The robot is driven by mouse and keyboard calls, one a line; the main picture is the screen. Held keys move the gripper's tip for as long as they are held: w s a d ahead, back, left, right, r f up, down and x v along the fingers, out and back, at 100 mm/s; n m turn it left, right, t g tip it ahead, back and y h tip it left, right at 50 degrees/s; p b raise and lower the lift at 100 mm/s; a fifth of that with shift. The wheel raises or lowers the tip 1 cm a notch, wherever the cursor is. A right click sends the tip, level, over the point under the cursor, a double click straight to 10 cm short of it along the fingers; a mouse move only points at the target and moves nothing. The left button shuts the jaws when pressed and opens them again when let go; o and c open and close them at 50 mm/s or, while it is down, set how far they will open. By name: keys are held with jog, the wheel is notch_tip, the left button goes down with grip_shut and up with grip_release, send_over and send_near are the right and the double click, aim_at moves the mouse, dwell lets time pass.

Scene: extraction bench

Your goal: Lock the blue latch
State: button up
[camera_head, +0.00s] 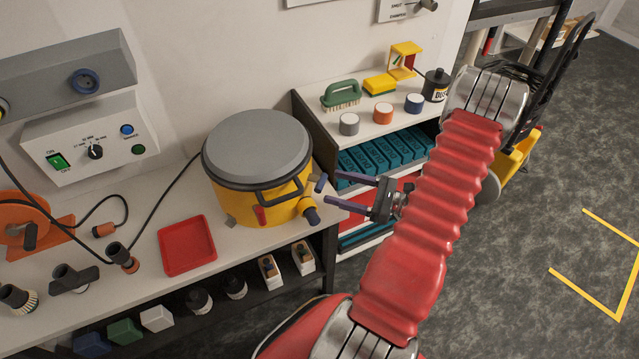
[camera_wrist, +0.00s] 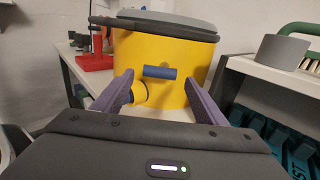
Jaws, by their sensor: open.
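The yellow pot (camera_head: 262,203) with a grey lid (camera_head: 258,147) stands on the bench, and it fills the middle of the wrist view (camera_wrist: 190,55). The blue latch (camera_head: 320,183) sticks out from the pot's right side. In the wrist view the blue latch (camera_wrist: 160,72) is a short bar lying level across the yellow wall. My gripper (camera_head: 330,187) is open and empty, pointing at the pot's side. In the wrist view its purple fingers (camera_wrist: 158,80) stand apart on either side of the latch, seemingly without touching it.
To the right, a shelf (camera_head: 378,127) carries a brush, sponge and several jars, with teal boxes below.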

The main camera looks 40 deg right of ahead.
aim_at(321, 183)
jog(key=shift+x, duration=2.95)
jog(key=shift+c, duration=0.6)
jog(key=c, duration=0.9)
